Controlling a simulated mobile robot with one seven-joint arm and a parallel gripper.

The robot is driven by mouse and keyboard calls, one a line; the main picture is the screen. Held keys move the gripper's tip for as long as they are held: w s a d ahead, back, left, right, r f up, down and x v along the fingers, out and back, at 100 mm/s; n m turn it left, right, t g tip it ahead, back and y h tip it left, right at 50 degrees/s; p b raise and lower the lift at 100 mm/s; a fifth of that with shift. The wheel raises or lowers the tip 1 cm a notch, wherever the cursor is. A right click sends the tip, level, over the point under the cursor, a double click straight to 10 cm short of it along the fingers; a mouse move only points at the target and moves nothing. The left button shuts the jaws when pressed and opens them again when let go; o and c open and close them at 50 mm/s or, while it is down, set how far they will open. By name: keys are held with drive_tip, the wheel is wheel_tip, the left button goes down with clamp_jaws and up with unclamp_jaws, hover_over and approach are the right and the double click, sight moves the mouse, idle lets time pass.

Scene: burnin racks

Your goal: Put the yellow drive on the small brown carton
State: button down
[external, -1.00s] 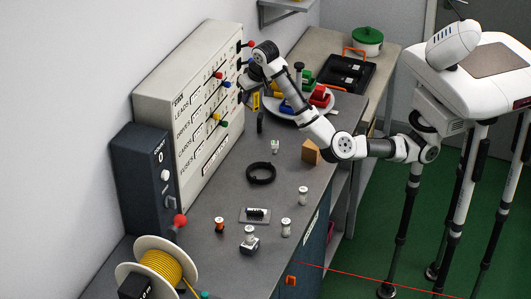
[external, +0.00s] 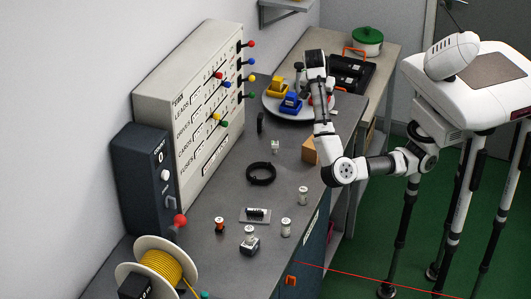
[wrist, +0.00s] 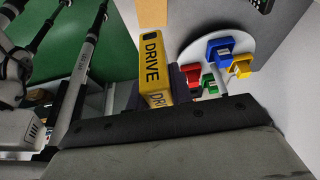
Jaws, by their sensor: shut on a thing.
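In the wrist view the yellow drive (wrist: 152,62), a yellow block lettered DRIVE, sits between the dark fingers of my gripper (wrist: 160,88), which is shut on it. In the external view my wrist (external: 315,68) is over the right part of the round plate, and the arm hides the gripper tips and the drive. The small brown carton (external: 309,150) stands on the bench, nearer the camera than the plate, partly behind my arm. A tan block (wrist: 152,12) ahead of the drive in the wrist view looks like this carton.
The round white plate (external: 275,108) holds red, blue, green and yellow pieces. The rack panel (external: 195,100) with coloured levers stands along the wall. A black case (external: 350,75) stands behind.

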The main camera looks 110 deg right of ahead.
wheel_tip(320, 180, down, 13)
drive_tip(key=shift+f, duration=0.1)
idle(0.3)
drive_tip(key=c, duration=1.3)
unclamp_jaws()
drive_tip(key=shift+f, duration=0.1)
drive_tip(key=shift+o, duration=0.2)
drive_tip(key=v, duration=1.2)
drive_tip(key=shift+r, duration=0.2)
